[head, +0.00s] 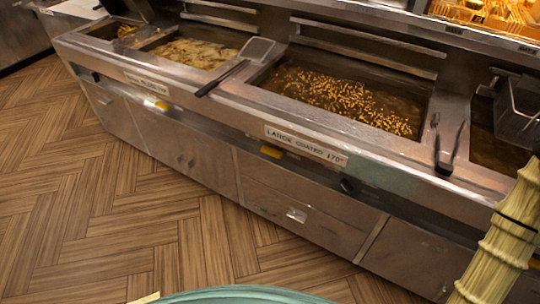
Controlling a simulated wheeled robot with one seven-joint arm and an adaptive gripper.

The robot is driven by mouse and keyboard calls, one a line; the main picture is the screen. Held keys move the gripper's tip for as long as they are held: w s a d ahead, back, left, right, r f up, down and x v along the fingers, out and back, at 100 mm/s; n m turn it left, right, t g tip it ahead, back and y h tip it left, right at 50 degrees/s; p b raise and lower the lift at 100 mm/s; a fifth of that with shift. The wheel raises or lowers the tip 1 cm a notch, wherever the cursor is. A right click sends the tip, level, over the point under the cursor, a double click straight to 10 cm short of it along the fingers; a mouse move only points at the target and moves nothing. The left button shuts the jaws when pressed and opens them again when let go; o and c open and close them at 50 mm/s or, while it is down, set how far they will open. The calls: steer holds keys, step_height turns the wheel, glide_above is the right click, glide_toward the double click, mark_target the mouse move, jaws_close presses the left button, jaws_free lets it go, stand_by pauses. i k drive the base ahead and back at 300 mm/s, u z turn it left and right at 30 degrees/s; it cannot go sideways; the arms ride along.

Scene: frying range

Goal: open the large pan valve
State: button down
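The large pan (350,97) is a wide oil vat in the middle of the frying range, with many small golden bits floating in dark oil. A label (305,143) on its front edge seems to read "LARGE COATED 170°". My gripper is not in view. A pale, ribbed, jointed part, perhaps my arm, stands at the lower right edge.
A smaller pan (195,53) to the left has its own label and yellow handle (158,104). A flat-headed skimmer (235,66) and dark tongs (447,145) lie on the range top. A wire basket (518,108) is at right. Wooden floor (110,220) in front is clear.

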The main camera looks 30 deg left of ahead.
mark_target(272, 151)
steer(key=k, duration=1.15)
steer(key=u, duration=1.05)
steer(key=i, duration=0.85)
steer(key=u, duration=0.6)
